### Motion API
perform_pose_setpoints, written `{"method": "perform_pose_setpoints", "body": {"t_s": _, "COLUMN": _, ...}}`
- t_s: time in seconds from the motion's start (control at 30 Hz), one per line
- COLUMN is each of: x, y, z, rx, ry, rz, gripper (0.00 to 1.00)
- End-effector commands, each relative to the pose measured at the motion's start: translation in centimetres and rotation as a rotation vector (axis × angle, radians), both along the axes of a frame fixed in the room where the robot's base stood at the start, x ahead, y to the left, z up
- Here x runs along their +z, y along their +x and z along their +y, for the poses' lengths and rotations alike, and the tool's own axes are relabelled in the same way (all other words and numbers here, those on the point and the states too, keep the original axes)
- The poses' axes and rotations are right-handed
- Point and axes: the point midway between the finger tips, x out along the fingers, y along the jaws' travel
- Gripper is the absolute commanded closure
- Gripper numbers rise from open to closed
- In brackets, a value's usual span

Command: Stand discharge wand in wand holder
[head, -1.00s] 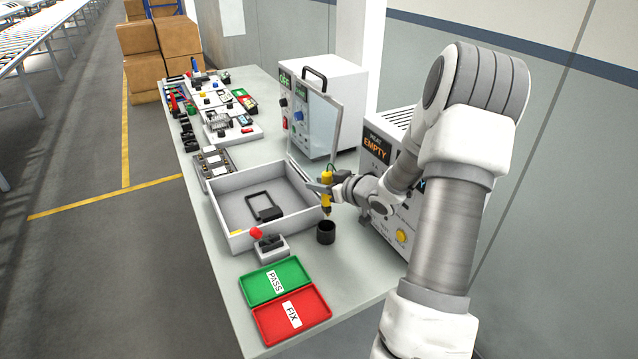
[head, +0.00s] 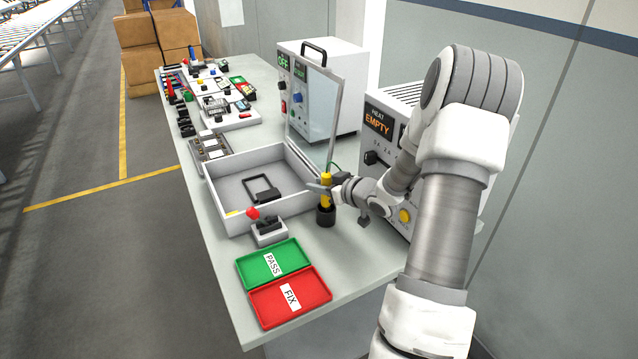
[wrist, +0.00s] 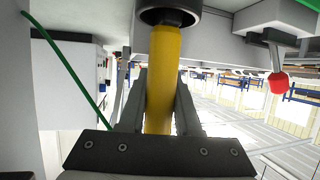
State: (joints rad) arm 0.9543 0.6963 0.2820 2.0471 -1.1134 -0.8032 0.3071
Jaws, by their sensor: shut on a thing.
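The discharge wand (head: 326,190) is yellow and stands upright, with its lower end inside the mouth of the black wand holder (head: 326,216) on the bench. My gripper (head: 328,188) is shut on the wand's yellow body, just above the holder. In the wrist view the yellow wand (wrist: 163,80) lies between my two fingers (wrist: 160,105), and its end meets the dark round holder (wrist: 168,12). The wand's tip is hidden inside the holder. A green cable (wrist: 65,70) shows in the wrist view.
A grey tray (head: 215,190) with a black frame (head: 262,189) lies left of the holder. A red-knobbed switch box (head: 269,231), a green PASS tray (head: 275,264) and a red FIX tray (head: 290,298) are in front. The heat unit (head: 378,125) stands close behind my gripper.

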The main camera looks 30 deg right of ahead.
Motion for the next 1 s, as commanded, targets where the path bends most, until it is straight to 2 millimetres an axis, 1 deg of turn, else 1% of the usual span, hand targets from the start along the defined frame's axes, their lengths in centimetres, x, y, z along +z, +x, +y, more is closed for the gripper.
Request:
{"method": "perform_pose_setpoints", "body": {"t_s": 0.2, "x": 0.0, "y": 0.0, "z": 0.0, "rx": 0.000, "ry": 0.000, "rz": -0.001, "gripper": 1.00}}
{"method": "perform_pose_setpoints", "body": {"t_s": 0.23, "x": 0.0, "y": 0.0, "z": 0.0, "rx": 0.000, "ry": 0.000, "rz": -0.001, "gripper": 0.66}}
{"method": "perform_pose_setpoints", "body": {"t_s": 0.37, "x": 0.0, "y": 0.0, "z": 0.0, "rx": 0.000, "ry": 0.000, "rz": -0.001, "gripper": 0.43}}
{"method": "perform_pose_setpoints", "body": {"t_s": 0.4, "x": 0.0, "y": 0.0, "z": 0.0, "rx": 0.000, "ry": 0.000, "rz": -0.001, "gripper": 0.36}}
{"method": "perform_pose_setpoints", "body": {"t_s": 0.43, "x": 0.0, "y": 0.0, "z": 0.0, "rx": 0.000, "ry": 0.000, "rz": -0.001, "gripper": 0.33}}
{"method": "perform_pose_setpoints", "body": {"t_s": 0.77, "x": 0.1, "y": -0.2, "z": -0.1, "rx": 0.000, "ry": 0.000, "rz": 0.000, "gripper": 0.33}}
{"method": "perform_pose_setpoints", "body": {"t_s": 0.87, "x": 0.6, "y": -1.1, "z": -0.2, "rx": -0.001, "ry": 0.000, "rz": 0.000, "gripper": 0.33}}
{"method": "perform_pose_setpoints", "body": {"t_s": 1.0, "x": 1.7, "y": -3.6, "z": -0.7, "rx": -0.004, "ry": -0.002, "rz": 0.001, "gripper": 0.33}}
